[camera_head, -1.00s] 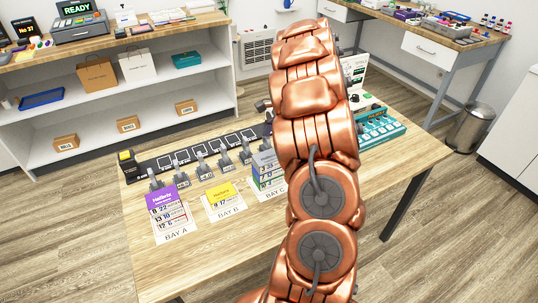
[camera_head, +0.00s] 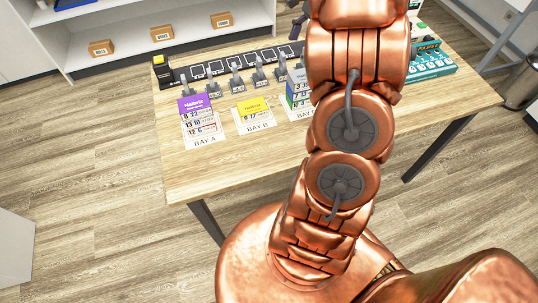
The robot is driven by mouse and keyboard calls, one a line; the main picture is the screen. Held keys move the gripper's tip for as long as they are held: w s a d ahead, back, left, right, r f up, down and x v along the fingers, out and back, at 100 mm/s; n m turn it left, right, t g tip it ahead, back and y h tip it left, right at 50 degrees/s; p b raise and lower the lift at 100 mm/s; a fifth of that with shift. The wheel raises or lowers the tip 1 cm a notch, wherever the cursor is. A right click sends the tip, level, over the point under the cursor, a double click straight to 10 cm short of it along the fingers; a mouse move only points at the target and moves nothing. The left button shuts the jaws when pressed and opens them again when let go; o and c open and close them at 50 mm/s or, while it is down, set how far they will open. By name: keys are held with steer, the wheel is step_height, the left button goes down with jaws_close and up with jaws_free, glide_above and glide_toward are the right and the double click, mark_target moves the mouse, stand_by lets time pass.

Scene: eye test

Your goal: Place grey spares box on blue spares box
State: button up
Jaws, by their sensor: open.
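I cannot pick out a grey spares box or a blue spares box for certain. A small stack with a greyish top and blue and green bands (camera_head: 297,92) stands at bay C on the wooden table (camera_head: 240,165), partly hidden behind my copper arm. A purple-topped item (camera_head: 194,104) lies at bay A and a yellow one (camera_head: 253,106) at bay B. My arm covers the table to the right of bay C. My gripper is out of sight, so I cannot see what it is near.
A row of grey stands (camera_head: 236,82) runs behind the bays, with a black and yellow block (camera_head: 162,70) at its left end. A teal case (camera_head: 430,64) is at the table's right. Small cardboard boxes (camera_head: 161,34) sit on the shelf behind. The table's front left is clear.

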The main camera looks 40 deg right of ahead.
steer(key=s+a+r+n+g+h, duration=0.1)
steer(key=s+a+n, duration=0.3)
steer(key=a, duration=0.6)
steer(key=s+a+r+n+g+h, duration=0.15)
steer(key=s+a+n, duration=0.3)
steer(key=a, duration=0.55)
steer(key=s+a+f+n, duration=0.2)
steer(key=s+a+n, duration=0.3)
steer(key=s, duration=0.2)
steer(key=s+a+f+n+h, duration=0.1)
steer(key=s+a+n, duration=0.4)
steer(key=s+n, duration=0.1)
steer(key=shift+s+f, duration=0.35)
steer(key=shift+s, duration=0.15)
